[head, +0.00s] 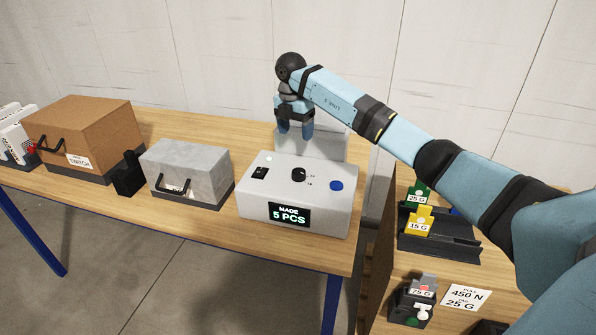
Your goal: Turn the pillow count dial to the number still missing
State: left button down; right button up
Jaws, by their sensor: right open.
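The black round dial (298,174) sits on the sloped top of a light grey machine box (310,191) with small dark marks beside the dial. The box's front display (290,215) reads "MADE 5 PCS". My right gripper (296,137) is open and points down, above and behind the dial, apart from it. Nothing shows between its fingers. My left gripper is not in view.
A blue button (336,186) and a black switch (260,173) flank the dial. A grey case (190,170) and a brown "SWITCH" case (84,137) stand left.

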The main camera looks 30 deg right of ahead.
aim_at(298, 172)
jog(key=f, duration=0.4)
jog(key=f+p, duration=0.1)
jog(key=f, duration=0.4)
jog(key=f+p, duration=0.1)
jog(key=f, duration=0.3)
jog(key=shift+s+d+f, duration=0.1)
jog(key=shift+s+f, duration=0.05)
jog(key=shift+s, duration=0.25)
jog(key=c, duration=0.9)
